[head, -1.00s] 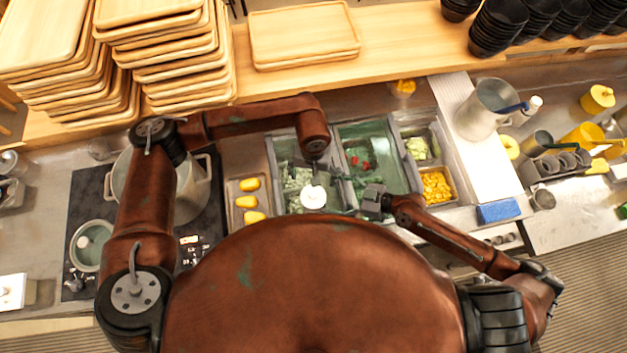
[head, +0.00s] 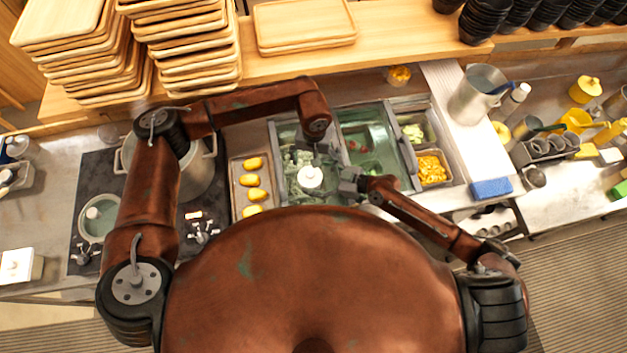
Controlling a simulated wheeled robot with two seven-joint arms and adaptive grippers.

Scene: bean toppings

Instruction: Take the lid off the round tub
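A small white round piece with a raised middle (head: 310,177), which looks like the lid of the round tub, shows over the left sunken bin of the counter. The tub's wall below it cannot be made out. My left gripper (head: 305,158) points down from above, just behind the white piece; its fingers are small and blend with the bin's contents. My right gripper (head: 345,182) comes in from the right, close beside the white piece. Contact and finger opening cannot be told for either gripper.
A tray of yellow items (head: 252,180) lies left of the bins. A green bin (head: 385,125) and a pan of yellow pieces (head: 432,170) are to the right. A blue sponge (head: 491,188) lies on the counter. Wooden trays (head: 303,28) are stacked behind.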

